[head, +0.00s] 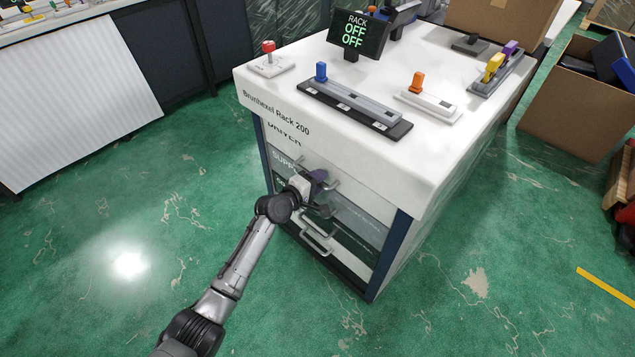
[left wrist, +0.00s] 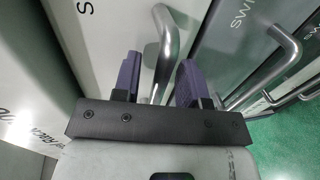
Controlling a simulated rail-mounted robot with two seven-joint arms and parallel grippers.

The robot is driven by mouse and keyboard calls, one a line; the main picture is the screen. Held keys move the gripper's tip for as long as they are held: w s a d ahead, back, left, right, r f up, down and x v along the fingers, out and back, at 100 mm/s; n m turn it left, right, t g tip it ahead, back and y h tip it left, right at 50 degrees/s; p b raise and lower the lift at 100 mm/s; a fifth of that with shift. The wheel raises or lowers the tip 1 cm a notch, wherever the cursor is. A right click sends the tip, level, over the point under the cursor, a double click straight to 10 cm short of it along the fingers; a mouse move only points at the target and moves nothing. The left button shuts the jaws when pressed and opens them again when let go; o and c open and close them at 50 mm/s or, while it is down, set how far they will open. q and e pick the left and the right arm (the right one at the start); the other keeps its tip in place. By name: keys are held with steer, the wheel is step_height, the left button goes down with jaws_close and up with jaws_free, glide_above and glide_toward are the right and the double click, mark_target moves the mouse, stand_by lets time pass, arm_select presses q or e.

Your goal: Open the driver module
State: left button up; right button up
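The rack (head: 384,248) is a white-topped cabinet with stacked front modules. The top front panel carries the label DRIVER (head: 284,134), with SUPPLY (head: 284,160) below it. My left gripper (head: 318,186) is at the upper part of the rack front, by the uppermost handle in sight. In the left wrist view, its purple fingers (left wrist: 158,84) stand apart on either side of a grey bar handle (left wrist: 168,45), with visible gaps. I cannot tell for certain which module this handle belongs to. The gripper hides part of the front. My right gripper is not in view.
Lower handles (head: 316,243) stick out under my gripper; another handle (left wrist: 284,55) is close on its right in the left wrist view. The rack top carries a red-knobbed lever (head: 268,47), sliders and an OFF/OFF display (head: 358,32). Green floor is clear left of the rack.

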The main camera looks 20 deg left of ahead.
arm_select(q)
steer(key=shift+c, duration=0.2)
jaws_close()
steer(key=shift+s, duration=0.1)
